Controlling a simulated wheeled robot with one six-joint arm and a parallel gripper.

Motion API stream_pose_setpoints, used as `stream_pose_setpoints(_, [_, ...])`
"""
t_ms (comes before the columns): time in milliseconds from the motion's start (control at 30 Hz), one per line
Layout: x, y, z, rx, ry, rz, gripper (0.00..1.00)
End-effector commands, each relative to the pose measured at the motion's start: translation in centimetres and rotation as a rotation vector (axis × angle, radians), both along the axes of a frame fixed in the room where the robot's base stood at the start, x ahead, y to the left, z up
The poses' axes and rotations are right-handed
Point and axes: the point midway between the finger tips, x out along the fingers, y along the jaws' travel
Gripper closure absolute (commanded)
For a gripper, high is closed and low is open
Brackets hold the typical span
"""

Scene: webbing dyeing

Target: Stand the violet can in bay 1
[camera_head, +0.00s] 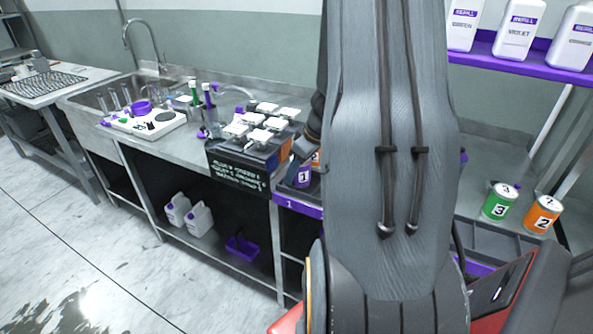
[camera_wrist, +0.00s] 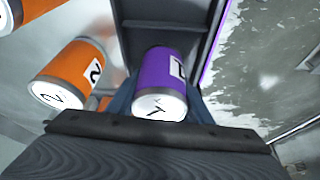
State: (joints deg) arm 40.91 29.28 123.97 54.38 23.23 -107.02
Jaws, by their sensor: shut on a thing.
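The violet can (camera_wrist: 168,72) is in the middle of the wrist view, with a white lid marked 1. My gripper (camera_wrist: 160,105) is shut on it, with a finger on each side. In the head view the violet can (camera_head: 303,178) shows just behind the purple front strip marked 1 (camera_head: 290,203), left of my arm. The can is at a dark walled bay (camera_wrist: 165,25); I cannot tell whether its base touches the floor of the bay. My arm hides most of the rack in the head view.
An orange can marked 2 (camera_wrist: 72,75) stands close to the left of the violet can in the wrist view. Green (camera_head: 500,202) and orange (camera_head: 542,214) cans stand at the right. A dark box with white-topped items (camera_head: 262,128) stands left of the bay. White refill bottles (camera_head: 520,30) line a purple shelf.

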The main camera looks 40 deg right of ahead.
Motion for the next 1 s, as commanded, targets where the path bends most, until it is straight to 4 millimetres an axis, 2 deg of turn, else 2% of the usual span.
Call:
stream_pose_setpoints(67, [0.0,0.0,-0.2,0.000,0.000,0.000,0.87])
stream_pose_setpoints(100, [0.0,0.0,-0.2,0.000,0.000,0.000,0.48])
stream_pose_setpoints(567, [-0.1,0.0,0.5,0.000,-0.001,-0.001,0.47])
stream_pose_setpoints(1000, [-2.9,-1.0,7.8,-0.003,-0.004,-0.001,0.47])
